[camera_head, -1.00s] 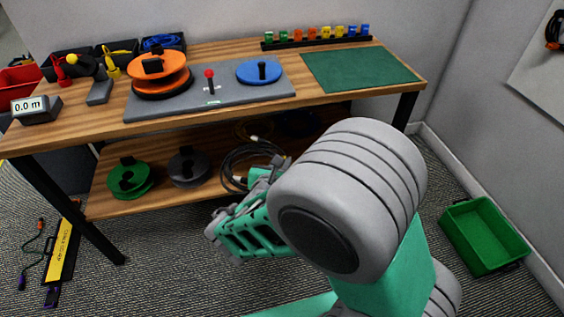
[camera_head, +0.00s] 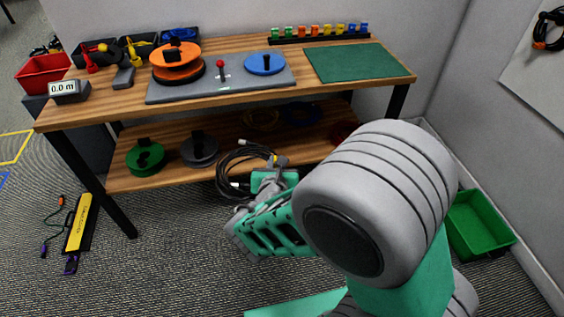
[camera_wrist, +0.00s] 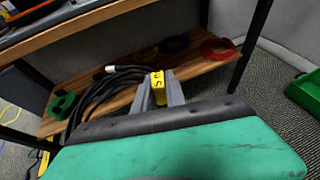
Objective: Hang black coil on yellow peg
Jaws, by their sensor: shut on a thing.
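The black coil (camera_head: 238,172) is a looped cable with pale connector ends and a yellow tag (camera_wrist: 158,88). My gripper (camera_wrist: 160,96) is shut on the coil at this tag, with a finger on each side of it. In the head view my gripper (camera_head: 273,168) is at the coil's right side, and the coil overlaps the front edge of the lower shelf. In the wrist view the coil (camera_wrist: 98,92) spreads to the left of the fingers. I cannot tell its exact gap from the shelf. No yellow peg can be made out in these views.
The lower shelf (camera_head: 170,178) holds a green spool (camera_head: 146,158), a grey spool (camera_head: 199,152), and blue and red rings. The workbench top (camera_head: 110,103) is above. A wall board (camera_head: 520,75) with a hanging dark coil is at right. A green bin (camera_head: 482,225) stands on the floor.

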